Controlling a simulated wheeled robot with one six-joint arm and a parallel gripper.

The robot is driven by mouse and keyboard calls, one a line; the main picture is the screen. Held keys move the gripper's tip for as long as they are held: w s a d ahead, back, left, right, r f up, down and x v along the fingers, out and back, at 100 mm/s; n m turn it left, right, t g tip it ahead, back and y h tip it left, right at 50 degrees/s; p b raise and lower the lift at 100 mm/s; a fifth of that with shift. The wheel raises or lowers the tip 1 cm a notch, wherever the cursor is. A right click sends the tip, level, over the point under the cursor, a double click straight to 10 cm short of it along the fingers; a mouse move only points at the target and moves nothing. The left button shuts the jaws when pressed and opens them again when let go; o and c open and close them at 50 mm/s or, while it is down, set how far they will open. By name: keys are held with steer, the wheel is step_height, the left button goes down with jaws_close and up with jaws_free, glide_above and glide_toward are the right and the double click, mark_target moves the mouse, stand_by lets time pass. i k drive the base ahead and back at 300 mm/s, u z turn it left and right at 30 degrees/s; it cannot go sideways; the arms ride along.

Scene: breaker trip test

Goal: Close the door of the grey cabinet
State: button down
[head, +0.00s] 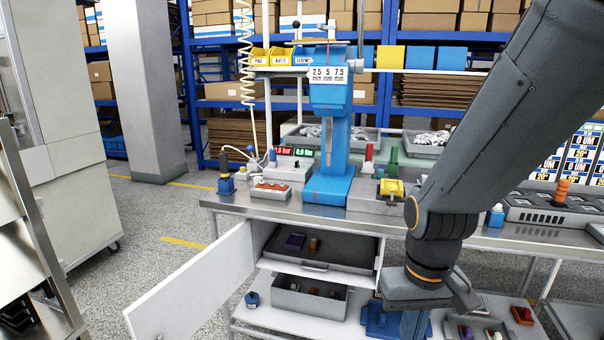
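The grey cabinet (380,258) is mounted under the workbench, and its front is open. Its pale grey door (195,290) is swung wide out to the left and toward me, with a small dark spot near its lower outer corner. A dark tray (345,262) with a purple piece and a brown piece shows inside the cabinet. My gripper (432,297) hangs from my arm at the lower right, in front of the bench and right of the cabinet opening. It is well apart from the door. Its fingers are not clear, so I cannot tell whether it is open.
The steel workbench (235,203) carries a blue press (328,140) and several small devices. A grey bin (308,298) and blue parts (380,318) sit on the lower shelf. A metal rack (40,240) stands at left. Floor is free between the rack and the door.

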mark_target(175, 308)
steer(key=k, duration=1)
steer(key=z, duration=2.55)
steer(key=k, duration=2.9)
steer(key=u, duration=2.05)
steer(key=i, duration=1.55)
